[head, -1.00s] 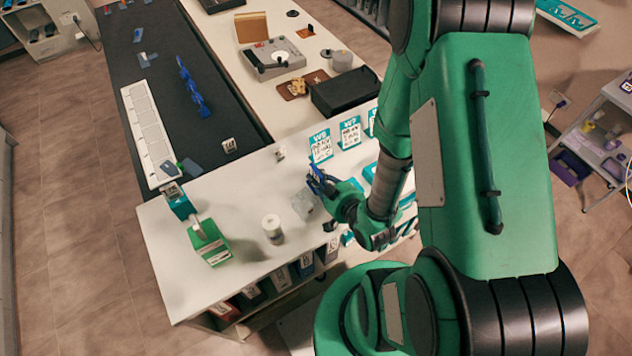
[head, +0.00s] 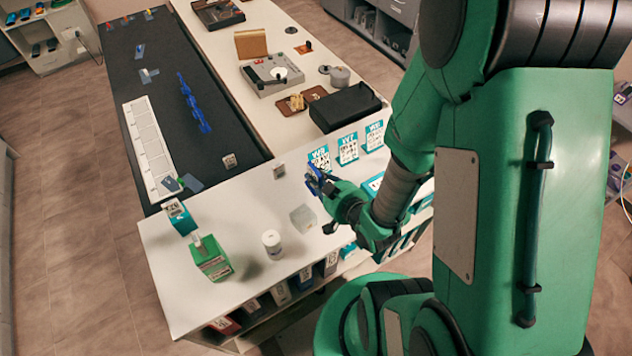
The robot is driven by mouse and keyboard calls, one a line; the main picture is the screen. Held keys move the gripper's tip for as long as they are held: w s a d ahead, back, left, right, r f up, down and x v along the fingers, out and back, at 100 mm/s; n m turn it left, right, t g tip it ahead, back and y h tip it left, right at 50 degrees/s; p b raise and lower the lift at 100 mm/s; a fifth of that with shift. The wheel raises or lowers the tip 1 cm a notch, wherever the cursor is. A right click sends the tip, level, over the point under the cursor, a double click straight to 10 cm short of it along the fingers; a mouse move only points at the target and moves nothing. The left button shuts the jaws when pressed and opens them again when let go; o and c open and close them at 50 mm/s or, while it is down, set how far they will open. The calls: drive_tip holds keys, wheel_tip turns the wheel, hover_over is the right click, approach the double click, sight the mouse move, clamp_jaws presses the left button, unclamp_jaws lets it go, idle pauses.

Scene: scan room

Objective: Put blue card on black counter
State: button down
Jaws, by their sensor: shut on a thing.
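My gripper (head: 318,183) is above the white counter near its right side, in front of the standing W8 card. It is shut on a small blue thing (head: 313,172), which looks like the blue card; the fingers partly hide it. The black counter (head: 187,78) runs away from me at the left, beyond the white counter (head: 225,213).
On the white counter stand a green box (head: 212,260), a teal box (head: 179,217), a white cylinder (head: 272,243) and a clear block (head: 303,218). Teal-and-white cards (head: 347,148) and a black box (head: 346,107) stand behind my gripper. The black counter's middle has bare room.

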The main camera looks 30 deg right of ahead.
drive_tip(key=shift+r, duration=0.8)
drive_tip(key=shift+w, duration=0.45)
drive_tip(key=w+a+f+p, duration=0.1)
drive_tip(key=w+a, duration=0.3)
drive_tip(key=w, duration=0.9)
drive_tip(key=w+a+f+p, duration=0.1)
drive_tip(key=w+a, duration=0.4)
drive_tip(key=w, duration=0.7)
drive_tip(key=shift+w+f, duration=0.35)
drive_tip(key=shift+f, duration=0.3)
idle(0.9)
